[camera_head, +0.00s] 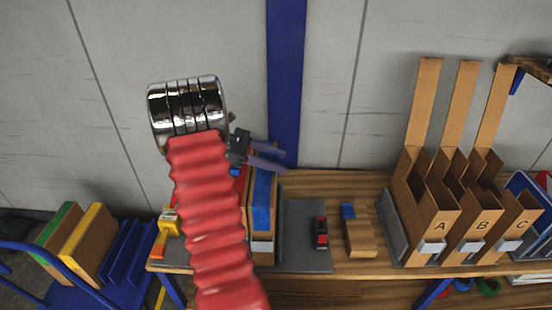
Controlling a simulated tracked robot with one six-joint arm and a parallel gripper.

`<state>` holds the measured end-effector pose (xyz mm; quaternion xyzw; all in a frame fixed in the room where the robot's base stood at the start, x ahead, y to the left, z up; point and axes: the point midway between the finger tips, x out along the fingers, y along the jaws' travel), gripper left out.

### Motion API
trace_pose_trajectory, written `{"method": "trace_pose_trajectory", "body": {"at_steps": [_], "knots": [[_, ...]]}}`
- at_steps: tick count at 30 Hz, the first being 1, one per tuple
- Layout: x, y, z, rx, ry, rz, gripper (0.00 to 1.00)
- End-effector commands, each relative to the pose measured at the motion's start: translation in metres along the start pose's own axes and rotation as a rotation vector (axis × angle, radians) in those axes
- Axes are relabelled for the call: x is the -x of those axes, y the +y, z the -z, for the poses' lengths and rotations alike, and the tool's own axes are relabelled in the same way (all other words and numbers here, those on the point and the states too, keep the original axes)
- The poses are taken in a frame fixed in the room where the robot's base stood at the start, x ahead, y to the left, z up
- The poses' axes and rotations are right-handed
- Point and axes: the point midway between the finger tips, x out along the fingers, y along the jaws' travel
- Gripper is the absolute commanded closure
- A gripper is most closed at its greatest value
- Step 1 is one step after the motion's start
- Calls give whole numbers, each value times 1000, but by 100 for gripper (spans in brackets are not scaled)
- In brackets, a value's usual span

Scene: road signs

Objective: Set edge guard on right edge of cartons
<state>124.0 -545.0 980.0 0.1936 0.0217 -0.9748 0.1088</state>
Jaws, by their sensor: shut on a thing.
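My gripper (283,160) is at the centre left, above the back of the wooden bench, pointing right. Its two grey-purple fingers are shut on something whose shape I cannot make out. An upright tan cardboard piece with a blue face (262,205) stands just below the fingers, and I cannot tell whether they touch it. No edge guard can be picked out for certain. Tan cardboard cartons marked A (437,227), B (478,222) and C (514,214) stand in a row on the right, with tall strips rising behind them. My red arm sleeve hides part of the bench.
The wooden bench (300,185) bears a dark mat (303,255), a small red-and-black item (321,233), a brown block with a blue end (358,235) and a yellow-orange tool (164,232). A blue trolley (90,285) stands left. A blue post (286,80) runs up the wall.

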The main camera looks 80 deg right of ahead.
Motion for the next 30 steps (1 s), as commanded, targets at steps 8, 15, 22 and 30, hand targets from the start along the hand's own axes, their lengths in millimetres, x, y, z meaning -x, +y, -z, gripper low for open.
{"method": "trace_pose_trajectory", "body": {"at_steps": [8,15,22,30], "knots": [[-1,0,3,0,0,0,50],[-1,0,3,0,0,0,33],[-1,0,3,0,0,0,33],[8,0,-8,-1,0,-2,33]]}}
